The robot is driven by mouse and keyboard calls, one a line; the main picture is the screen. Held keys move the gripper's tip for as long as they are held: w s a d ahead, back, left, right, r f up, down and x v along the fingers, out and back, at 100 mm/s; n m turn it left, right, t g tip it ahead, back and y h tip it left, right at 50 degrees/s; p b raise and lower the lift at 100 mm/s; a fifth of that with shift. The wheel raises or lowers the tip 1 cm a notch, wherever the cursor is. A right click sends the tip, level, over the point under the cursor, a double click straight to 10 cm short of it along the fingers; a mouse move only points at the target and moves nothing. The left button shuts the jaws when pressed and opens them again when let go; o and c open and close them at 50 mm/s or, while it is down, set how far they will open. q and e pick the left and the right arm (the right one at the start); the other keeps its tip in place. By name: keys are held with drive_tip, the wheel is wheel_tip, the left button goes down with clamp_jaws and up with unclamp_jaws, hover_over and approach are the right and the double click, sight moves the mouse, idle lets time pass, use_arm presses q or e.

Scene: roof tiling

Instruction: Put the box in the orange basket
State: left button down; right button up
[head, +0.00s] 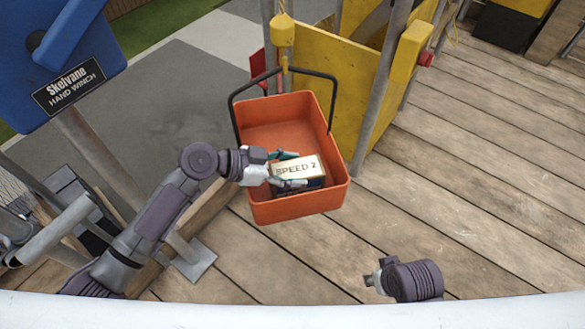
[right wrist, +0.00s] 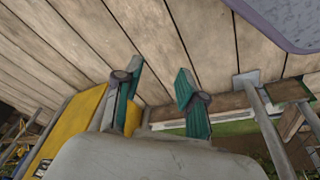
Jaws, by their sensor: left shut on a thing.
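The orange basket (head: 262,210) hangs by its black handle from a yellow hook in the middle of the head view. The box (head: 297,167), pale on top with the print "SPEED 2" and dark on its side, is at the basket's opening, inside its outline. My left gripper (head: 290,169) reaches in from the left over the basket's rim and is shut on the box. Whether the box touches the basket floor I cannot tell. My right gripper (right wrist: 155,92) shows in the right wrist view with its teal-padded fingers apart and nothing between them.
A blue hand winch (head: 70,50) stands at the upper left on a grey post. Yellow panels (head: 345,85) and grey poles (head: 383,80) stand behind and right of the basket.

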use_arm(q)
drive_tip(key=shift+r, duration=0.1)
drive_tip(key=shift+c, duration=1.1)
unclamp_jaws()
use_arm(e)
drive_tip(key=shift+r, duration=0.2)
use_arm(q)
drive_tip(key=v, duration=1.2)
use_arm(e)
wheel_tip(320, 180, down, 3)
drive_tip(key=shift+a+r, duration=0.1)
drive_tip(key=shift+r, duration=0.05)
